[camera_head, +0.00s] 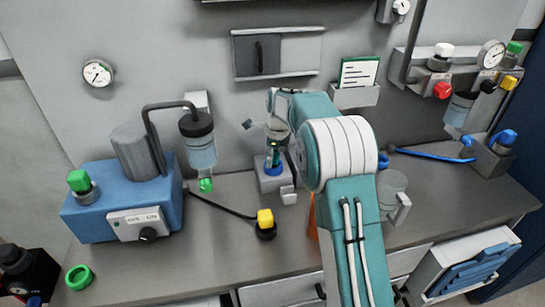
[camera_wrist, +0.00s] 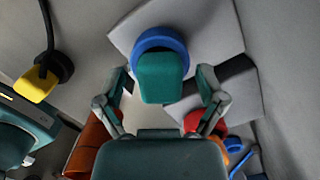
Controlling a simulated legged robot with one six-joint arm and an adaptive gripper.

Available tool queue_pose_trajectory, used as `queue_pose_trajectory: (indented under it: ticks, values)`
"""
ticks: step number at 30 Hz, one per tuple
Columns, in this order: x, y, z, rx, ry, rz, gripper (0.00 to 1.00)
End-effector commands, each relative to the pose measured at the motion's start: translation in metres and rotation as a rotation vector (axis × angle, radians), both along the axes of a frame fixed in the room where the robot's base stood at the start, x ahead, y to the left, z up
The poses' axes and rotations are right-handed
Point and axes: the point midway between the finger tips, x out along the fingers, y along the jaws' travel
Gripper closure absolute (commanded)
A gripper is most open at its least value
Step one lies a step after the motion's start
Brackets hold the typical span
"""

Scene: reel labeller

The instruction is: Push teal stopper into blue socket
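The teal stopper (camera_wrist: 163,78) shows in the middle of the wrist view, in front of the blue socket (camera_wrist: 150,36) and overlapping its lower part. I cannot tell how deep it sits. My gripper (camera_wrist: 165,72) has its fingers apart on either side of the stopper, with a visible gap on each side. In the head view the blue socket (camera_head: 273,169) sits on a small grey block on the bench. My gripper (camera_head: 276,141) is right above it, pointing down, and partly hides the stopper.
A blue machine (camera_head: 85,215) with a green-capped post stands at the left. A grey mug (camera_head: 393,190) stands to the right, behind my arm. A green ring (camera_head: 79,277) lies front left.

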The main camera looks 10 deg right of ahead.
Motion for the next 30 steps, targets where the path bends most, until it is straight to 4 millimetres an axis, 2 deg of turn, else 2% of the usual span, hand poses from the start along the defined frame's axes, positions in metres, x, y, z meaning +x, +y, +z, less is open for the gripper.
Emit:
queue_pose_trajectory:
  ticks: [7, 10, 24, 30]
  values:
    - [0.0, 0.0, 0.002, 0.0, -0.001, 0.0, 0.1]
    - [0.0, -0.001, 0.011, 0.0, -0.004, 0.0, 0.1]
    - [-0.005, -0.01, 0.101, -0.001, -0.002, 0.0, 0.1]
    - [-0.006, -0.011, 0.117, -0.001, 0.001, 0.0, 0.1]
